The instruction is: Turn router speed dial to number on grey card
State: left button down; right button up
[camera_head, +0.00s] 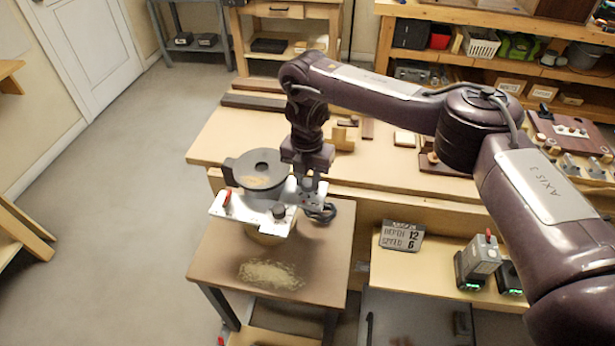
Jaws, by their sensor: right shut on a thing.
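The router (262,172) stands on a small brown-topped table, with a dark round top and a pale metal plate (240,208). A small red lever (227,199) sits at the plate's left end. A dark knob (279,211) is on the plate's front, and a dark round wheel (322,213) is at its right end. My right gripper (304,194) points down at the plate's right part and is shut on a part of the router; its fingers hide which part. The grey card (402,237) reads DEPTH 12, SPEED 6. My left gripper is not in view.
The small table (325,258) carries a patch of sawdust (270,274) in front of the router. A wooden bench (225,140) with wood pieces lies behind. A lower shelf at right holds the card and grey-black devices (480,257). Open floor lies left.

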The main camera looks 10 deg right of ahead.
jog(key=n, duration=0.6)
jog(key=shift+w+r, duration=0.1)
jog(key=shift+r, duration=0.05)
jog(key=shift+n, duration=0.3)
jog(key=o, duration=1)
